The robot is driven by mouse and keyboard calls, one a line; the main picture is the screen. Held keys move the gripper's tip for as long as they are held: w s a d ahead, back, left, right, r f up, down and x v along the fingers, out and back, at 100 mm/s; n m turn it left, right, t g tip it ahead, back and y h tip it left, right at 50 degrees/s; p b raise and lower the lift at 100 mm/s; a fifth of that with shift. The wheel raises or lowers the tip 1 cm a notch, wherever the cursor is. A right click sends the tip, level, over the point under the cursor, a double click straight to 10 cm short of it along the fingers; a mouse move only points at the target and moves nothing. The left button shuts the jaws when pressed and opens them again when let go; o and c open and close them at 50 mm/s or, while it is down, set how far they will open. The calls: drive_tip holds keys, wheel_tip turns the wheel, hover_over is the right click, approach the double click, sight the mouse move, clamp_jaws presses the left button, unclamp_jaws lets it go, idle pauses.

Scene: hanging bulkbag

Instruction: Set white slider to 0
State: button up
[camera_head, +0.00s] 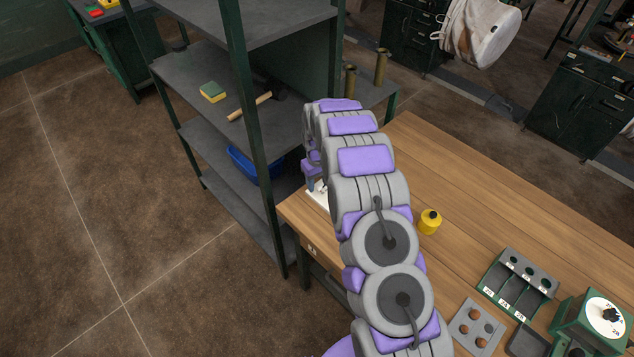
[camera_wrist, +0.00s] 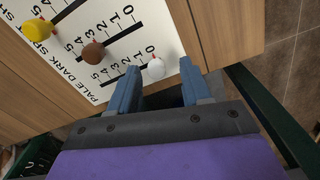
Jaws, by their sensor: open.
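A white panel (camera_wrist: 112,58) with slider slots and number scales lies on the wooden table in the wrist view. The white slider knob (camera_wrist: 156,69) sits at the right end of its slot, beside the 0 mark. A brown knob (camera_wrist: 94,54) stands near 3 to 4 on its row, and a yellow knob (camera_wrist: 37,29) is at upper left. My gripper (camera_wrist: 159,68) is open, its blue fingertips either side of the white knob in the picture; I cannot tell whether they touch it. In the head view, my arm hides most of the panel (camera_head: 319,195).
The table (camera_head: 470,185) bears a yellow weight (camera_head: 430,221), a green holder (camera_head: 517,282) and a green dial box (camera_head: 594,321) to the right. A metal shelf (camera_head: 225,95) stands close at left. In the wrist view the table edge is close to my right finger.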

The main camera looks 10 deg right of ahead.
sight(317, 185)
wheel_tip(317, 185, up, 17)
drive_tip(key=p, duration=0.2)
drive_tip(key=shift+a+f, duration=0.15)
drive_tip(key=shift+a, duration=0.05)
drive_tip(key=shift+w, duration=0.1)
drive_tip(key=s+d+r+m, duration=0.1)
drive_tip(key=s+r, duration=0.6)
drive_tip(key=s, duration=0.3)
drive_tip(key=s+d+r+m, duration=0.1)
drive_tip(key=s+d+r, duration=0.1)
drive_tip(key=s+r, duration=0.7)
drive_tip(key=s+d+f+m+g, duration=0.1)
drive_tip(key=s+m, duration=0.1)
drive_tip(key=s, duration=2.8)
drive_tip(key=shift+d+g, duration=0.3)
drive_tip(key=shift+g, duration=0.1)
